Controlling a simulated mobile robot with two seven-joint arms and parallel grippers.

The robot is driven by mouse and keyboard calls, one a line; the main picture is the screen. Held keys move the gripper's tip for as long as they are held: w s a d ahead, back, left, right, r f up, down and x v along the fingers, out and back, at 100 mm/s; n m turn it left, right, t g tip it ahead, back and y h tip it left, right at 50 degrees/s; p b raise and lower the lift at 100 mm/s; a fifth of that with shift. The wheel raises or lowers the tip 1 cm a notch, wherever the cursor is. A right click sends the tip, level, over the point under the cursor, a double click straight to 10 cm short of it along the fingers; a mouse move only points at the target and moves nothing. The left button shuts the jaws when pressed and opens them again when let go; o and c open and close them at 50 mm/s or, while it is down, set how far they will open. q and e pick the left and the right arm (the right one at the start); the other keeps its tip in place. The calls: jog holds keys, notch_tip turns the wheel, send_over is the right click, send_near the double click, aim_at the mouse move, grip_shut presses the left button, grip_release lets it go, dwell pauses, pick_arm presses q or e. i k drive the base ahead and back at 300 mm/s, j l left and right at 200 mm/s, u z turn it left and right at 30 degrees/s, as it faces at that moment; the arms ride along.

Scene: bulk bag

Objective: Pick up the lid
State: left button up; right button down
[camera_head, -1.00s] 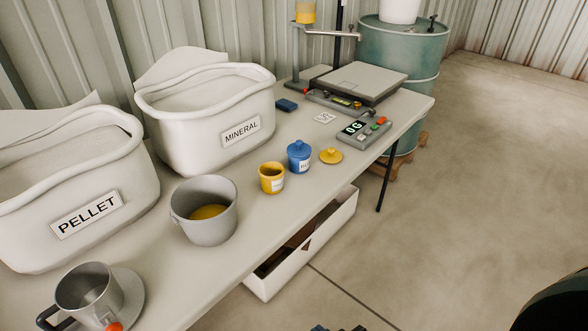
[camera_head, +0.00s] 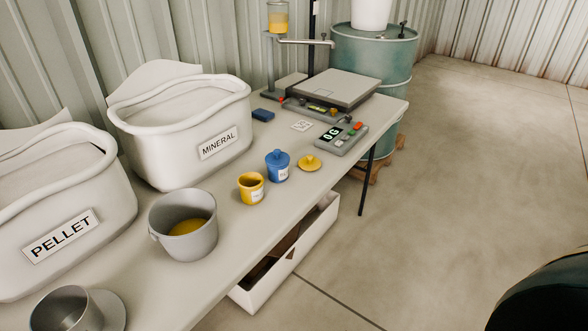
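A yellow lid (camera_head: 310,163) with a small knob lies flat on the table, near its front edge. An open yellow jar (camera_head: 251,188) with a white label stands to its left. Neither of my grippers shows in the head view. A dark rounded shape at the lower right corner may be part of me.
A grey pot (camera_head: 184,226) with yellow contents, a metal cup (camera_head: 67,312), and white PELLET (camera_head: 62,236) and MINERAL (camera_head: 217,143) bags stand on the table (camera_head: 226,231). A scale (camera_head: 333,88) and its display (camera_head: 342,139) sit behind the lid. Floor at right is clear.

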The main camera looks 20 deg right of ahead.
aim_at(310, 163)
jog(key=l+u, duration=0.2)
jog(key=u, duration=0.25)
jog(key=l+u, duration=0.2)
jog(key=u, duration=0.2)
jog(key=l+u, duration=0.25)
jog(key=l, duration=0.3)
jog(key=k+l+u, duration=0.1)
jog(key=l+u, duration=0.2)
jog(key=l, duration=0.6)
jog(key=k+l, duration=0.15)
jog(key=l, duration=0.25)
jog(key=l+u, duration=0.1)
jog(key=l, duration=0.25)
jog(key=k, duration=0.05)
